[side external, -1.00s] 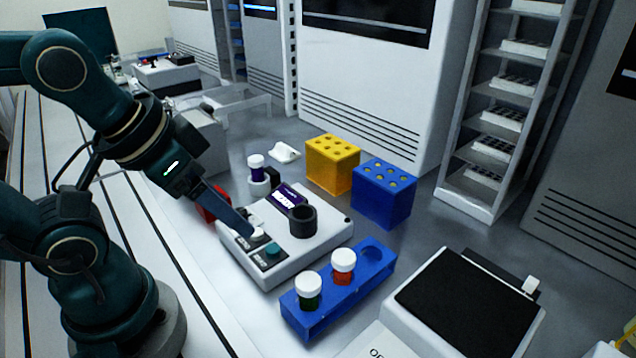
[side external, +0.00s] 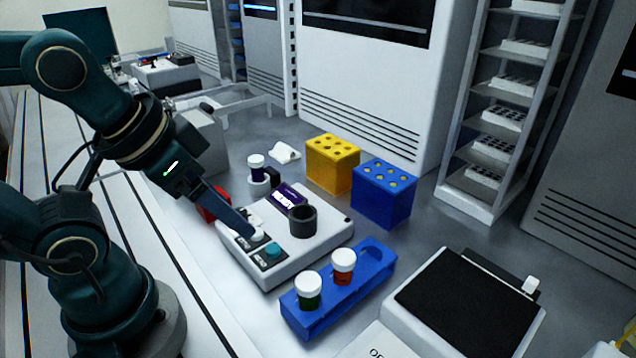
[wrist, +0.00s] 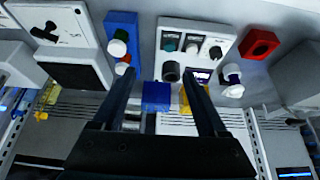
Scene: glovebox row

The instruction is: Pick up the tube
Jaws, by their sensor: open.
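Three white-capped tubes are in view. A green tube (side external: 309,295) and a red tube (side external: 343,268) stand upright in a blue rack (side external: 322,318) at the front. A purple tube (side external: 257,169) stands in a small white holder behind the white device. My gripper (side external: 250,234) is over the device's button panel, away from all three tubes; only one finger shows clearly there. In the wrist view, my gripper (wrist: 160,80) has its two fingers wide apart with nothing held. The purple tube (wrist: 233,78) is right of the fingers there, and the rack (wrist: 121,20) is at upper left.
The white device (side external: 325,238) has a display, a dark round well (side external: 303,220) and buttons. Yellow (side external: 332,163) and blue (side external: 383,193) blocks with holes stand behind it. A red block (side external: 213,203) is partly hidden by my gripper. A black-topped instrument (side external: 468,295) stands right.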

